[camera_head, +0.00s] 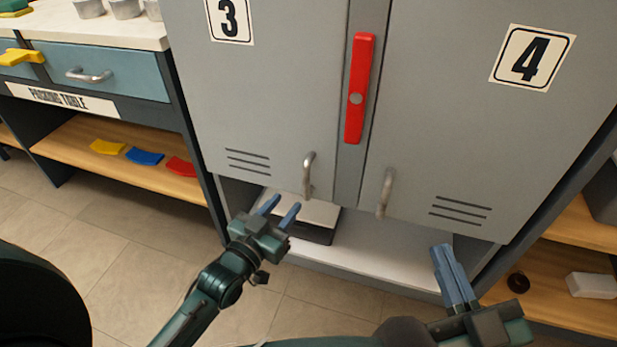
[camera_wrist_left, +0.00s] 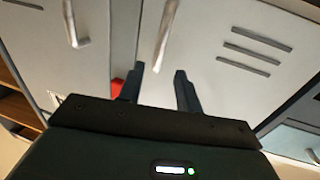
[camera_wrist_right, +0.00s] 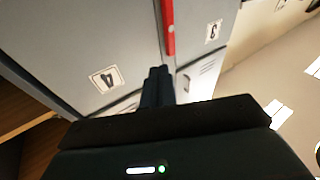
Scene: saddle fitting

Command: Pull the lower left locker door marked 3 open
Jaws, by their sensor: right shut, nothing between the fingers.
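The grey locker door marked 3 (camera_head: 255,95) is shut, left of the door marked 4 (camera_head: 460,130). Its bar handle (camera_head: 309,175) stands upright near its lower right corner. My left gripper (camera_head: 279,208) is open and empty, below and left of that handle, apart from it. In the left wrist view the door 3 handle (camera_wrist_left: 163,38) lies beyond the two spread fingertips (camera_wrist_left: 158,80), not between them.
A red bar (camera_head: 358,90) is fixed on the post between the doors. Door 4's handle (camera_head: 385,192) is close to door 3's. A packing table (camera_head: 100,70) stands left, wooden shelves (camera_head: 560,270) right.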

